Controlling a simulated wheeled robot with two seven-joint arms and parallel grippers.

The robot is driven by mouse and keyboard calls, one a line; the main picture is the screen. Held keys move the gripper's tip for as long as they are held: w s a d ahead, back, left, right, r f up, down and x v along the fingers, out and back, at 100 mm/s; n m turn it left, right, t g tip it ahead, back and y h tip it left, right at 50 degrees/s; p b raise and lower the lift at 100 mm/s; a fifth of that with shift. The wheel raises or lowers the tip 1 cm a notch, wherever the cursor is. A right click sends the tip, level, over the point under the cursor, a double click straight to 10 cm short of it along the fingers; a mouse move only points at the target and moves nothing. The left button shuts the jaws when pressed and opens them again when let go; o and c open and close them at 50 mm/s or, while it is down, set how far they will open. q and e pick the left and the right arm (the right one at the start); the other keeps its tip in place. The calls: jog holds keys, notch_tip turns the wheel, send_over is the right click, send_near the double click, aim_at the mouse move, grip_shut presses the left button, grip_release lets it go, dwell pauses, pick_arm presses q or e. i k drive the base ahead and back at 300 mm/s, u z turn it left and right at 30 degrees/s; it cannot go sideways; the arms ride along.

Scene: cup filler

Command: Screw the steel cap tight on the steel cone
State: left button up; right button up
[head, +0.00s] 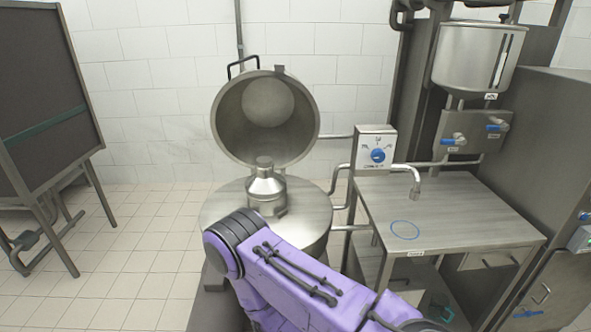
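The steel cone (266,190) stands upright on a round steel top (312,208) in the middle of the head view. A small steel cap (264,162) sits on its narrow upper end. I cannot tell how tightly the cap is seated. My purple arm reaches in from the lower right and covers the front of the round top. Neither of my grippers shows in this view.
A round steel lid (222,128) stands open behind the cone. To the right are a control box (376,147), a curved spout (414,180) and a steel table (470,215) with a blue ring mark (405,230). A dark board (35,90) stands at far left. The tiled floor between is clear.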

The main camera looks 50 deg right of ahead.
aim_at(265, 182)
jog(key=z, duration=0.85)
jog(key=i, duration=0.8)
jog(key=z, duration=0.8)
